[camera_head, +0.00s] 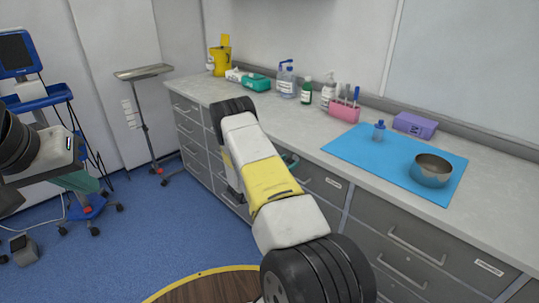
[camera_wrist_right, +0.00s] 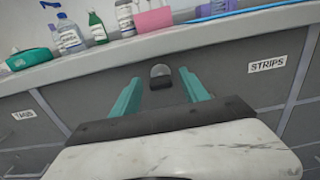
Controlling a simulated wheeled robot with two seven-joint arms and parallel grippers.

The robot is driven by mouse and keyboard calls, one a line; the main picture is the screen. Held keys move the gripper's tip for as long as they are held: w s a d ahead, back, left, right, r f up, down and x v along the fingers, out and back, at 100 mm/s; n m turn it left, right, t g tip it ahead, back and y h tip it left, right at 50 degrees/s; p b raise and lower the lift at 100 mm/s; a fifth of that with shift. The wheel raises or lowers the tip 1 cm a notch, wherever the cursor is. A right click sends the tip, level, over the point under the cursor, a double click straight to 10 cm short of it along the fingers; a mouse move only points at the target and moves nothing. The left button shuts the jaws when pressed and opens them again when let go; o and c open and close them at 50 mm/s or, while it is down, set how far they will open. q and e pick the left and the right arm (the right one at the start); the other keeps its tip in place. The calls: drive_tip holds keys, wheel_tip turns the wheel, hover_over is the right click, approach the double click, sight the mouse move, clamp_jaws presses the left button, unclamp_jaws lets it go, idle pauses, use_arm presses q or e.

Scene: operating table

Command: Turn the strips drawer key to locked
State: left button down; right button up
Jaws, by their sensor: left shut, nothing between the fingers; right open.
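The strips drawer (camera_wrist_right: 235,92) has a dark grey front with a white STRIPS label (camera_wrist_right: 267,65) in the right wrist view. A small dark rounded key (camera_wrist_right: 160,72) stands out from the upper part of the drawer front, left of the label. My right gripper (camera_wrist_right: 160,78) is open, with one teal fingertip on each side of the key and a gap on both sides. In the head view the right gripper (camera_head: 290,159) is mostly hidden behind its own arm, and the key is hidden. My left gripper (camera_head: 82,182) is shut and empty at the far left, away from the counter.
The counter edge (camera_wrist_right: 180,27) runs just above the key. Bottles and a pink holder (camera_head: 345,108) stand at the counter's back. A blue mat (camera_head: 350,150) with a metal bowl (camera_head: 431,170) lies to the right. A TAGS label (camera_wrist_right: 24,115) marks the drawer to the left.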

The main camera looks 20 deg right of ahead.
drive_tip(key=shift+c, duration=0.2)
clamp_jaws()
drive_tip(key=shift+n, duration=0.3)
drive_tip(key=n, duration=0.3)
drive_tip(key=shift+w+n, duration=0.1)
drive_tip(key=shift+n, duration=0.3)
drive_tip(key=n, duration=0.9)
drive_tip(key=shift+w, duration=0.1)
drive_tip(key=shift+f+n, duration=0.15)
drive_tip(key=shift+n, duration=2.05)
